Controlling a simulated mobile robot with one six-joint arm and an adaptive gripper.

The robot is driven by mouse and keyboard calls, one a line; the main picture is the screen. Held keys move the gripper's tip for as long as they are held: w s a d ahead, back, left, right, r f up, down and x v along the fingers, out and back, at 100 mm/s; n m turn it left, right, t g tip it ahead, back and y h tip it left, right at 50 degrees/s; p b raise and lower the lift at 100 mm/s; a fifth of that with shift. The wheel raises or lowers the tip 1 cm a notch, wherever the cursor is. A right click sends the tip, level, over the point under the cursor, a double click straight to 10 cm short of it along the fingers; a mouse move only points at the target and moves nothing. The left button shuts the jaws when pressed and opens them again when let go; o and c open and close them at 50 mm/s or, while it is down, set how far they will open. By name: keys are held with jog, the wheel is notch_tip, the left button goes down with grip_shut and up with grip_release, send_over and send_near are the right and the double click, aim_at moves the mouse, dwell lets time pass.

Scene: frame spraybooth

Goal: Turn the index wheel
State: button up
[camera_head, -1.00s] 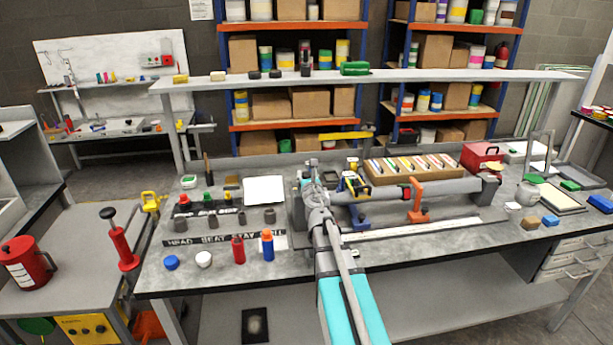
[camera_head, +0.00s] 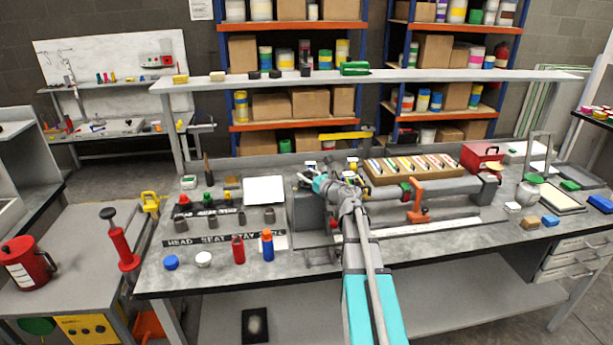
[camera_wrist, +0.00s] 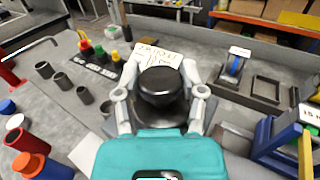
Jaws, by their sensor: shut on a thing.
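My gripper (camera_wrist: 160,80) has its two grey fingers closed around a black round knob-like wheel (camera_wrist: 160,90), which I take to be the index wheel. The fingers press on its left and right sides. In the head view my gripper (camera_head: 309,181) points left over the grey block (camera_head: 305,212) at the left end of the long fixture. The wheel cannot be made out there. The wheel's underside and mount are mostly hidden by my gripper in the wrist view.
A white sheet (camera_head: 264,190) lies left of the block. Grey cups (camera_head: 269,215), a red bottle (camera_head: 238,249) and a blue-and-orange bottle (camera_head: 267,244) stand at the front left. An orange clamp (camera_head: 417,205) and a tray of markers (camera_head: 415,170) are to the right.

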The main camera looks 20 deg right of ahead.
dwell(0.4)
jog(key=o, duration=1.2)
jog(key=shift+c, duration=0.2)
jog(key=shift+s, duration=0.1)
jog(key=v, duration=1.1)
jog(key=shift+s+d, duration=0.2)
jog(key=shift+s, duration=0.15)
